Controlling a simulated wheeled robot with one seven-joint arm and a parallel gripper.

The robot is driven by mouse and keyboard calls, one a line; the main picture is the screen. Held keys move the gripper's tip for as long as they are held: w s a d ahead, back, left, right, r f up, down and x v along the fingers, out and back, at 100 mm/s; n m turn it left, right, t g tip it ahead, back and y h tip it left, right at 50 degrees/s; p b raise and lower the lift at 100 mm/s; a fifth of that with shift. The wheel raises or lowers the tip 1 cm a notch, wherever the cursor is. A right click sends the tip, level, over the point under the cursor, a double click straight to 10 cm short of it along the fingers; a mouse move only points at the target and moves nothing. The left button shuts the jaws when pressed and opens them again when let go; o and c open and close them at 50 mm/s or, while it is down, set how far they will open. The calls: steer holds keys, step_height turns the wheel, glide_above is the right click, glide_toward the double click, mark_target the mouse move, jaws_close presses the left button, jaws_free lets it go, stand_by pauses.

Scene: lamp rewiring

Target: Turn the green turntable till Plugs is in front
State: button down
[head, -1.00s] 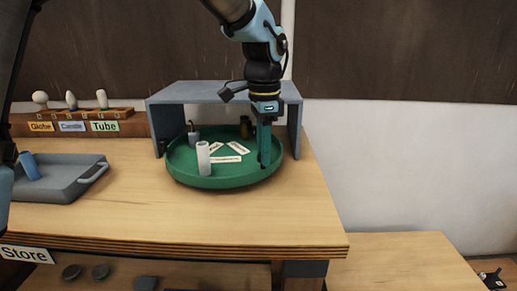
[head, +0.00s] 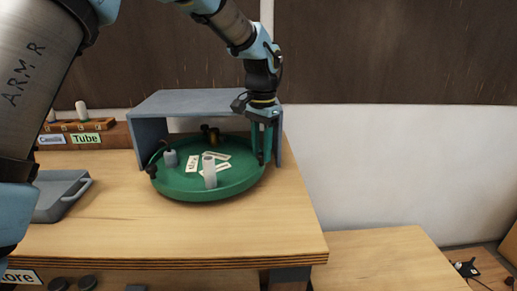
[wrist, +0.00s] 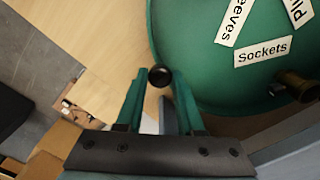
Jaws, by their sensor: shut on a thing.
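The green turntable (head: 228,187) stands under a grey arch on the workbench. It carries a pale upright cylinder (head: 209,172) towards the front, a grey piece (head: 170,158) at the left and a brass piece (head: 213,138) at the back. White label cards lie in its middle, too small to read in the head view. My gripper (head: 262,150) is shut on a black knob (wrist: 160,77) at the turntable's right rim.
The grey arch (head: 205,103) covers the turntable's back; its right wall is close to my gripper. A grey tray (head: 55,195) and a rack with a Tube label (head: 86,138) stand to the left. The bench front (head: 200,230) is clear.

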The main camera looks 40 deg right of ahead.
steer(key=shift+w+d+n+p, duration=0.3)
steer(key=shift+w+d+n, duration=0.15)
steer(key=shift+d, duration=0.2)
steer(key=c, duration=0.5)
jaws_free()
steer(key=shift+c, duration=0.2)
step_height(320, 180, up, 11)
steer(key=b, duration=0.1)
steer(key=shift+b, duration=0.35)
steer(key=shift+f, duration=0.1)
